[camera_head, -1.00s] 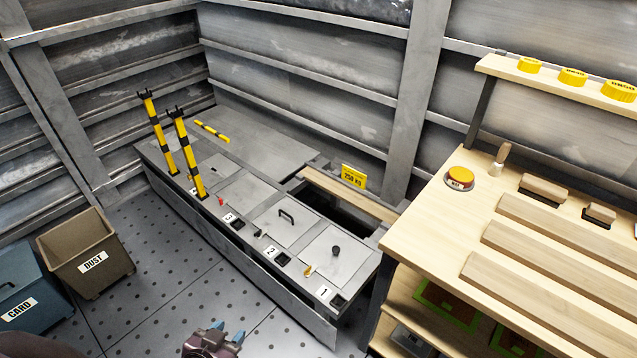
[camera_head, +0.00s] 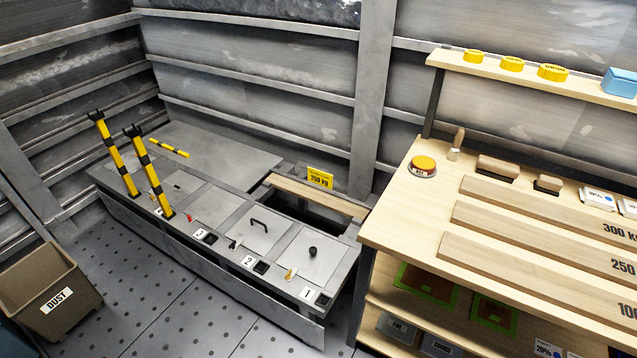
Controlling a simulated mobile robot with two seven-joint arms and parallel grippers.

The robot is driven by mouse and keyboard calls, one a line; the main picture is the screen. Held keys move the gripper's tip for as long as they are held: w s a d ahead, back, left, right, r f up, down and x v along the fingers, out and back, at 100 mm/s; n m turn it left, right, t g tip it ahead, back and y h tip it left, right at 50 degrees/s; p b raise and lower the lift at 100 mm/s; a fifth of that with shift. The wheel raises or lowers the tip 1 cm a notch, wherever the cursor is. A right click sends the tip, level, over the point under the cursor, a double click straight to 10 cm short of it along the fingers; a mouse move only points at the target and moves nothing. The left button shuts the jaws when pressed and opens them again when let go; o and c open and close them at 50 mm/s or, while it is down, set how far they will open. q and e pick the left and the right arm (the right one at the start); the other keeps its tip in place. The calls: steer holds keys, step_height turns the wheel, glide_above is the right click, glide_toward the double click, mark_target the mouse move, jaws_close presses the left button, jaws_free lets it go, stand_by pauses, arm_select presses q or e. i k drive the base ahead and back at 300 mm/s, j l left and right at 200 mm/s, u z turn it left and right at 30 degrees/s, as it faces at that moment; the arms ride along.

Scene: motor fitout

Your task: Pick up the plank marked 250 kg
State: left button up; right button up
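Three wooden planks lie side by side on the workbench at the right. The middle plank (camera_head: 530,235) is marked 250 at its right end, and the picture's edge cuts off the rest of its marking. The back plank (camera_head: 540,205) is marked 300, with its unit partly cut off. The front plank (camera_head: 520,268) is marked 100, also cut off at the edge. All three lie flat, apart from one another. Neither of my grippers shows in the head view.
The workbench (camera_head: 400,230) carries a round orange-topped button (camera_head: 424,165), a brush (camera_head: 456,143) and wooden blocks (camera_head: 497,165). A yellow 250 KG sign (camera_head: 320,177) stands by an open pit, with a wooden board (camera_head: 315,195) across it. A dust bin (camera_head: 40,268) stands left.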

mark_target(616, 269)
steer(key=z, duration=1.85)
